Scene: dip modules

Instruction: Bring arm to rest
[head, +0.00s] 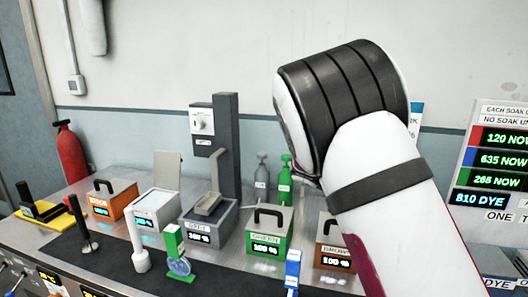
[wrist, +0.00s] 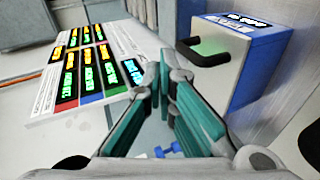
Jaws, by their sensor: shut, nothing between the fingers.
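My gripper (wrist: 164,85) shows in the wrist view with its two teal-padded fingers together at the tips and nothing between them. In the head view my white arm with black bands rises on the right side, bent high in front of the wall. My gripper is hidden in the head view. The display board (wrist: 85,68) with lit lines lies to the left of the fingers.
Along the counter (head: 120,275) stand an orange box (head: 113,204), a white box (head: 158,205), a grey box (head: 207,226), a green box (head: 268,236) and a brown box (head: 330,245). Green and grey bottles stand behind. A red extinguisher (head: 71,155) is at the left.

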